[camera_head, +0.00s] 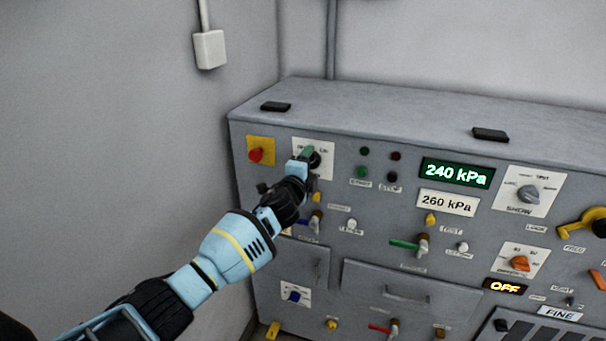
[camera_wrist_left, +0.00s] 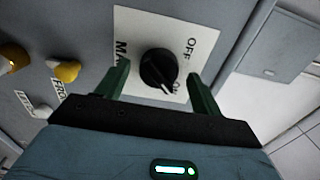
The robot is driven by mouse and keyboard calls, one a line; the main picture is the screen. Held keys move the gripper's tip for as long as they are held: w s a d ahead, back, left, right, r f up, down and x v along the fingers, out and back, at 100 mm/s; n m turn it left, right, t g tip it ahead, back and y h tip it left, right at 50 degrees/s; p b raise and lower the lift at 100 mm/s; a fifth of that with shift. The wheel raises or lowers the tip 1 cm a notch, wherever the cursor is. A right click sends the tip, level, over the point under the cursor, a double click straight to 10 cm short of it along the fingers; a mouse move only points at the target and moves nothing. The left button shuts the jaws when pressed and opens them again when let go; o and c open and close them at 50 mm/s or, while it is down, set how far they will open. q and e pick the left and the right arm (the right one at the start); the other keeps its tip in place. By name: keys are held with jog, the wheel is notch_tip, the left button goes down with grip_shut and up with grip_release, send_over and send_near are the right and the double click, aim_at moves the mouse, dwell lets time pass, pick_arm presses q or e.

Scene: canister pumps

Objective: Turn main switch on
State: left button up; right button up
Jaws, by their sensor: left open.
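The main switch is a round black knob (camera_wrist_left: 158,68) on a white plate (camera_wrist_left: 140,25) in the left wrist view. The plate's lettering reads "MA…" and "OFF"; another label beside the knob is partly hidden. A pale mark on the knob points toward that partly hidden label. In the head view the white plate (camera_head: 326,170) is at the panel's upper left, and my gripper covers much of the knob. My left gripper (camera_head: 308,155) is open, with its green fingers on either side of the knob (camera_wrist_left: 159,72). I cannot tell whether they touch it. My right gripper is out of view.
A red button on a yellow plate (camera_head: 261,150) is just left of the switch. Green and black buttons sit to its right. A green display (camera_head: 457,172) reads 240 kPa, and a small display (camera_head: 505,286) reads OFF. Valves, knobs and a drawer (camera_head: 410,297) lie below.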

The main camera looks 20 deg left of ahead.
pick_arm(q)
jog(key=s, duration=0.7)
jog(key=shift+s, duration=0.15)
jog(key=shift+f, duration=0.15)
jog(key=s+d+f+n+g+h, duration=0.15)
jog(key=s+f+n, duration=0.25)
jog(key=s+f, duration=0.7)
jog(key=s+d+f+n+g+h, duration=0.1)
jog(key=s+d+f+n+g, duration=0.2)
jog(key=s+f, duration=0.8)
jog(key=s+a+f+n+g, duration=0.1)
jog(key=s+f+n, duration=0.2)
jog(key=s, duration=0.4)
jog(key=s+a+f+n+g, duration=0.1)
jog(key=s+f+n, duration=0.2)
jog(key=s+f, duration=0.2)
jog(key=s+a+f+n+g+y, duration=0.1)
jog(key=s+a+f+n+g, duration=0.1)
jog(key=s, duration=0.9)
notch_tip(320, 180, down, 2)
jog(key=shift+f+n, duration=0.1)
jog(key=shift+n, duration=0.6)
